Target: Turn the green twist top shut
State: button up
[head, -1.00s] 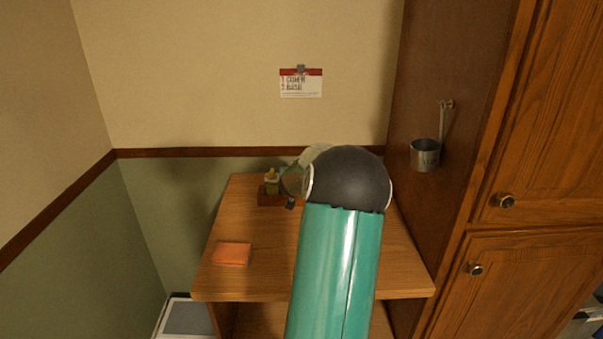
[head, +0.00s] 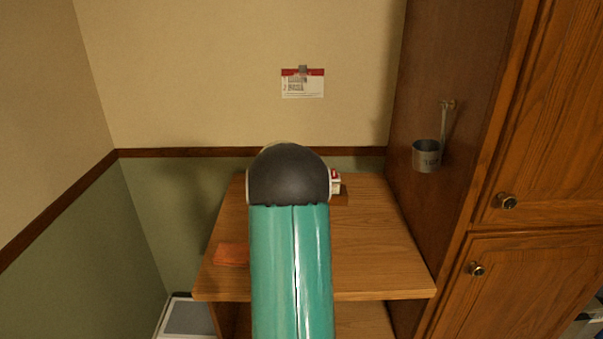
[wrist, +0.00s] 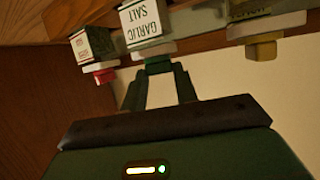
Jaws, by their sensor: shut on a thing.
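In the wrist view, which sees the scene upside down, the green twist top (wrist: 158,67) sits on a jar labelled garlic salt (wrist: 143,18). My gripper (wrist: 159,72) has its two fingers on either side of the green top and is shut on it. The jar stands in the rack between two other jars. In the head view my arm hides the gripper, the green top and its jar.
A red-topped jar (wrist: 104,75) is left of the green top in the wrist view, a yellow-topped jar (wrist: 262,50) right. In the head view, the wooden rack (head: 342,198) shows beside my arm. An orange cloth (head: 231,255) lies on the counter (head: 375,255). A metal cup (head: 426,156) hangs on the cabinet.

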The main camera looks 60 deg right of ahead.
jog(key=shift+w+m+g, duration=0.2)
jog(key=shift+m+g, duration=0.75)
jog(key=shift+g, duration=0.15)
jog(key=shift+w+m+g, duration=0.2)
jog(key=shift+m+g, duration=0.75)
jog(key=shift+g, duration=0.15)
jog(key=shift+w+d+m+g+y, duration=0.1)
jog(key=shift+w+m+g+y, duration=0.15)
jog(key=shift+m+g+y, duration=0.7)
jog(key=shift+w+d+m+g+y, duration=0.1)
jog(key=shift+m+g+y, duration=0.15)
jog(key=shift+m+g, duration=0.7)
jog(key=shift+w+d+m+g+y, duration=0.1)
jog(key=shift+m+g+y, duration=0.1)
jog(key=shift+m+g, duration=0.7)
jog(key=shift+w+d+m+g+y, duration=0.1)
jog(key=shift+m+g+y, duration=0.6)
jog(key=shift+m+y, duration=0.1)
jog(key=shift+w+d+m+g+y, duration=0.1)
jog(key=shift+m+g+y, duration=0.6)
jog(key=shift+m, duration=0.1)
jog(key=o, duration=1)
jog(key=shift+w+r, duration=0.1)
